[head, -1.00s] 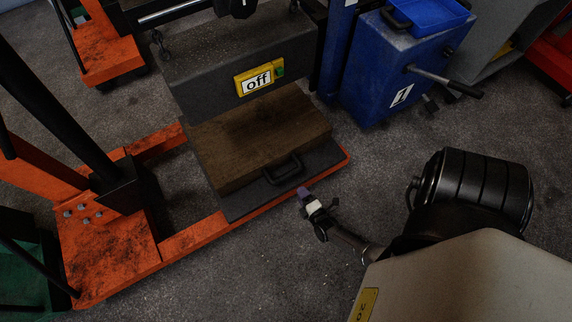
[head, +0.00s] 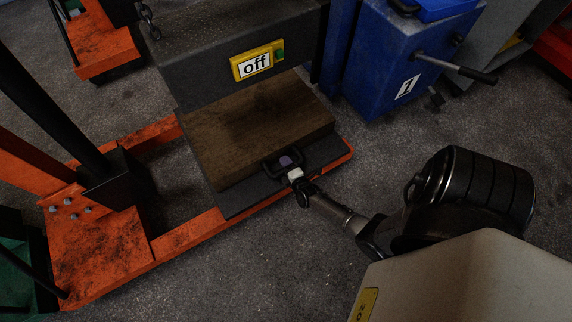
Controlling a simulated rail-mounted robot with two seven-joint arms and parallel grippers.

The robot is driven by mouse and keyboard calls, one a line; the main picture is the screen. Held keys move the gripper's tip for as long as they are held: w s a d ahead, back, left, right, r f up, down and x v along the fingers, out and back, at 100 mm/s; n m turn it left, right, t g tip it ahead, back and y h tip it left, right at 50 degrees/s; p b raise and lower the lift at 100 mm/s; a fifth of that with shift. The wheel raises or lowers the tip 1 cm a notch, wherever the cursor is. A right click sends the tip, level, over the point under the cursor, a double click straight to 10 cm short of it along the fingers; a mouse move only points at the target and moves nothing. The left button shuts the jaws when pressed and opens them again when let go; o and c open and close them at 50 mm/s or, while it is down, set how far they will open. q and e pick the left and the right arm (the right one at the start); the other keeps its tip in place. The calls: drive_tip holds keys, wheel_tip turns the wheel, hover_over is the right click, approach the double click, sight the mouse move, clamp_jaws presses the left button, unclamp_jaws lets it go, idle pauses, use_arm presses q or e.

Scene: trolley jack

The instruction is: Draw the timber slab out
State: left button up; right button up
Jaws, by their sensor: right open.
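The brown timber slab (head: 245,125) lies flat on a dark plate (head: 238,201) carried by the orange trolley jack (head: 190,233). A dark grey block with a yellow "off" label hangs over the slab's rear part. A black handle (head: 268,170) is on the slab's front side. My right gripper (head: 288,163) is open at this handle, its tip overlapping the handle's opening in the view. I cannot tell whether the fingers touch the handle. My left gripper is not in view.
The grey block with the "off" label (head: 257,63) stands over the slab. A blue cabinet (head: 385,60) with a lever stands at the back right. An orange post base (head: 95,240) is at the left. The floor (head: 270,265) in front of the jack is clear.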

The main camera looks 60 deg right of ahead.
drive_tip(key=shift+c, duration=0.4)
clamp_jaws()
